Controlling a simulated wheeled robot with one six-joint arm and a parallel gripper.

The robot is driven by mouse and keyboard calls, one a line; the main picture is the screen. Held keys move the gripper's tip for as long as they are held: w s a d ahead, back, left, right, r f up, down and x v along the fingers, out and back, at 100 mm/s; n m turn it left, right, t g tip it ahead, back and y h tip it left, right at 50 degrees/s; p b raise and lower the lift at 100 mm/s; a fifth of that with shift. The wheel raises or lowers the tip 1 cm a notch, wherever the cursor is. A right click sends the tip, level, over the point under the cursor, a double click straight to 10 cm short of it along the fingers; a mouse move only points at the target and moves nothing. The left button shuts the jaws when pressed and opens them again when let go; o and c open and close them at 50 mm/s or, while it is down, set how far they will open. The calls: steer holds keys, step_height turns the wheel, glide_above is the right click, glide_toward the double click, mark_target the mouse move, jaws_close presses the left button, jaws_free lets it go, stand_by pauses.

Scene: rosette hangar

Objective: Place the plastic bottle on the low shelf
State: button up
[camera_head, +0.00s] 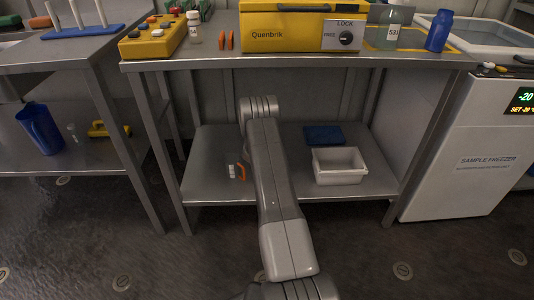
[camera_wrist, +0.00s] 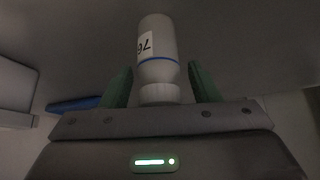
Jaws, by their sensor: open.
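A white plastic bottle (camera_wrist: 157,45) with a blue line and a partly seen, upside-down label shows in the wrist view. Its ribbed cap is toward my gripper (camera_wrist: 160,88) and its base points away. My two green fingers stand on either side of the cap, apart, with a visible gap on the right. I cannot tell whether the bottle's base touches the surface behind it. The low shelf (camera_head: 275,187) is the grey lower board of the middle bench in the head view. My arm reaches under the benchtop there and hides my gripper and this bottle.
A white bin (camera_head: 339,166) and a blue flat item (camera_head: 323,135) sit on the shelf's right side. A small orange-and-white item (camera_head: 238,172) is at its left front. Bench legs and the benchtop (camera_head: 300,61) bound the space. A freezer (camera_head: 468,150) stands at right.

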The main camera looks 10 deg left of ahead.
steer(key=v, duration=1.2)
steer(key=shift+r, duration=0.15)
